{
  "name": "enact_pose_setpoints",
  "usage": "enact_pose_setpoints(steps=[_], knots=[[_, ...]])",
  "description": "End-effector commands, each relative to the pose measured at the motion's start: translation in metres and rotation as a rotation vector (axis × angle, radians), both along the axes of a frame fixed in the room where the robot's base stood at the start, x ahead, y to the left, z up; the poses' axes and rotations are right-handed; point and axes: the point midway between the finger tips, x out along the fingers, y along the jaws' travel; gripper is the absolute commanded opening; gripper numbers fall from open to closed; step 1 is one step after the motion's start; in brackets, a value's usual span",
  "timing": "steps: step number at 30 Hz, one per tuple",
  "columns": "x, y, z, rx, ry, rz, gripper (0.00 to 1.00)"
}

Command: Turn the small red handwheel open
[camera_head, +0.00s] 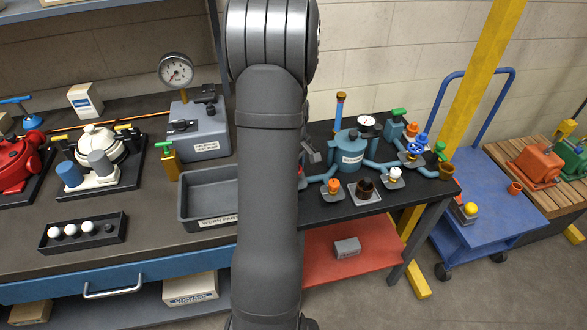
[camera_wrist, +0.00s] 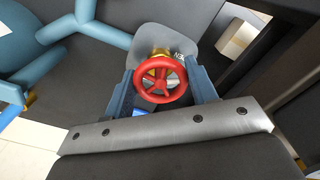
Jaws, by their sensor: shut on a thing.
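The small red handwheel (camera_wrist: 160,79) shows in the wrist view, with spokes and a brass part behind it. A grey plate behind it carries lettering, of which only part can be read. My gripper (camera_wrist: 163,88) is shut on the handwheel, one blue-grey finger on each side of its rim. In the head view my arm covers most of the handwheel; a bit of red shows at the arm's right edge, near the teal pipework. The teal vessel (camera_head: 350,150) with its pipes stands on the black bench to the right of my arm.
A blue handwheel (camera_head: 417,143), an orange knob (camera_head: 334,185), a white knob (camera_head: 395,173) and a brown cup (camera_head: 365,190) stand close around the vessel. A grey parts tray (camera_head: 208,222) lies left of my arm. A yellow post (camera_head: 470,100) rises beyond the bench's right end.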

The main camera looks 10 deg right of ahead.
Motion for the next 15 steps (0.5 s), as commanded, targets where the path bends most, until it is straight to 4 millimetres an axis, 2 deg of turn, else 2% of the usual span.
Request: enact_pose_setpoints(steps=[1,2,5,15], knots=[[0.0008,-0.0003,0.0008,-0.001,-0.002,0.002,0.29],[0.0008,-0.0003,0.0008,-0.001,-0.002,0.002,0.54],[0.0006,-0.0002,0.0007,-0.002,-0.001,0.002,0.74],[0.0005,-0.0001,0.0029,-0.002,-0.001,0.000,0.74]])
